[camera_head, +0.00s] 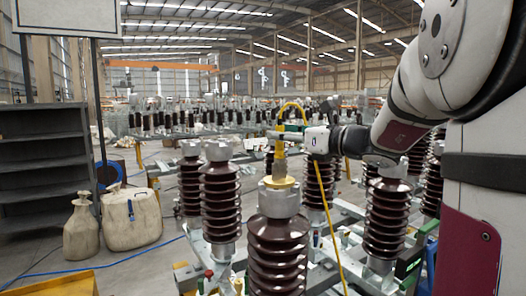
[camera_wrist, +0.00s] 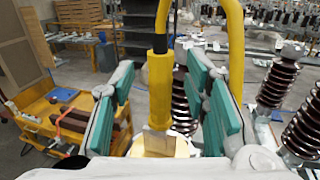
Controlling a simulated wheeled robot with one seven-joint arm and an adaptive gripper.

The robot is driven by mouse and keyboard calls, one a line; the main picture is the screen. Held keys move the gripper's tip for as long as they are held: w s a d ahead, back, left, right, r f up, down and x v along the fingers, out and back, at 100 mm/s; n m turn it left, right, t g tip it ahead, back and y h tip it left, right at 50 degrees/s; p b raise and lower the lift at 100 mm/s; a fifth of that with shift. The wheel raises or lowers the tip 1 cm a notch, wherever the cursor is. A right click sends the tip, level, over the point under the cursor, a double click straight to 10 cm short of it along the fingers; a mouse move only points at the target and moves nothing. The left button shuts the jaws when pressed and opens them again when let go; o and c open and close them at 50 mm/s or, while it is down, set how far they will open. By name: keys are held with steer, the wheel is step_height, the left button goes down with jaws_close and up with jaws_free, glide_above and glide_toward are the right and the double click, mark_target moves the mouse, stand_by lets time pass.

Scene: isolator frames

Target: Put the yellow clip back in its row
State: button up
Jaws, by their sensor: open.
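The yellow clip (camera_head: 280,168) stands upright on the grey cap of the front brown insulator (camera_head: 278,240). Its yellow cable (camera_head: 331,225) loops up over my gripper and hangs down on the right. In the wrist view the clip (camera_wrist: 160,92) is a tall yellow body with a paler yellow block at its foot. My gripper (camera_head: 277,136) is at the height of the clip's upper part. In the wrist view my gripper (camera_wrist: 163,105) is open, with a green-padded finger on each side of the clip and gaps between. The clip's far side is hidden.
More brown insulators (camera_head: 220,195) stand on grey frames behind and to the right. A shelf (camera_head: 45,155) and pale sacks (camera_head: 131,218) are at the left. A yellow cart (camera_wrist: 60,118) shows in the wrist view. Open floor (camera_head: 130,270) lies at the left.

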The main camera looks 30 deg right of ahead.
steer(key=shift+w+a, duration=0.2)
steer(key=shift+w, duration=0.5)
jaws_close()
steer(key=shift+r, duration=0.1)
steer(key=shift+r, duration=0.65)
step_height(320, 180, up, 2)
steer(key=shift+s+r+b, duration=0.1)
steer(key=shift+b, duration=0.2)
steer(key=s+r, duration=0.1)
steer(key=s, duration=1.5)
steer(key=shift+d+b, duration=0.2)
steer(key=shift+b, duration=0.2)
steer(key=shift+w+r, duration=0.1)
